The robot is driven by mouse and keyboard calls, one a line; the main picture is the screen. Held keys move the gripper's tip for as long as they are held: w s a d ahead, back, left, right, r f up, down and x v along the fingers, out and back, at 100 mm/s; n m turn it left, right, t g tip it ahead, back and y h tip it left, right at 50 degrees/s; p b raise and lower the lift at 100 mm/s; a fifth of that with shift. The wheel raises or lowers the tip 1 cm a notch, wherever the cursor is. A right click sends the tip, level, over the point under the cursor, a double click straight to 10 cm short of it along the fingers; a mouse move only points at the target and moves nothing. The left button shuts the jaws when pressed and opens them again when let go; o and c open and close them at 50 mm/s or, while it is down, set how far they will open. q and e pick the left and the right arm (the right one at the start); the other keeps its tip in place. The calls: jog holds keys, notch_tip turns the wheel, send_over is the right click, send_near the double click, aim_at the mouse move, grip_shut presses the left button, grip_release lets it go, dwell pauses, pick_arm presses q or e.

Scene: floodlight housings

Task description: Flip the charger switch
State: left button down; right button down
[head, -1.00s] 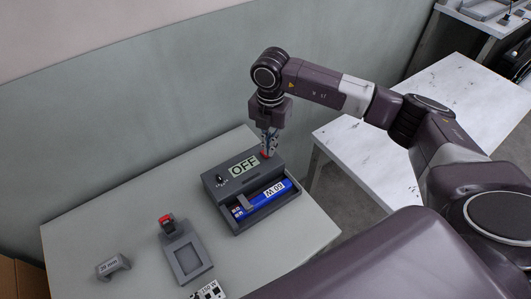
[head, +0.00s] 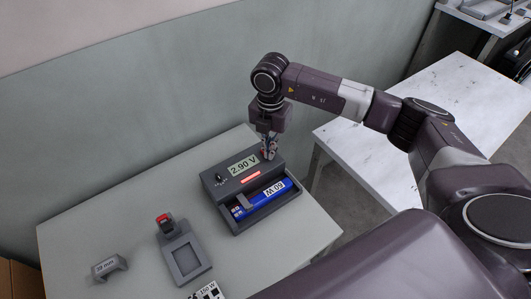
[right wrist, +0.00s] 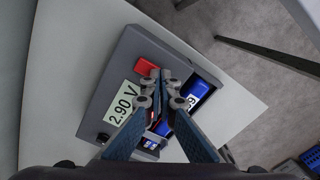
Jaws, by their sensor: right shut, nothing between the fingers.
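The charger (head: 211,184) is a dark grey box on the table. Its display (head: 243,164) reads 2.90 V, and a red bar (head: 250,176) glows below it. A blue battery pack (head: 250,205) with a white label lies in its front bay. My right gripper (head: 268,156) is shut and empty, pointing down at the charger's far right end. In the right wrist view, the red switch (right wrist: 145,66) sits beside the display, right by the fingertips (right wrist: 160,76). I cannot tell whether they touch it. In the head view the fingers hide the switch. My left gripper is not in view.
A grey stand (head: 185,259) with a red-topped part (head: 163,221) is left of the charger. A grey bracket (head: 109,266) lies farther left, and a black-and-white labelled piece (head: 209,292) at the front edge. A white table (head: 380,150) stands to the right.

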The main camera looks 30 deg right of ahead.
jog(key=shift+r, duration=0.15)
notch_tip(320, 180, up, 7)
jog(key=p, duration=0.4)
jog(key=shift+p, duration=0.3)
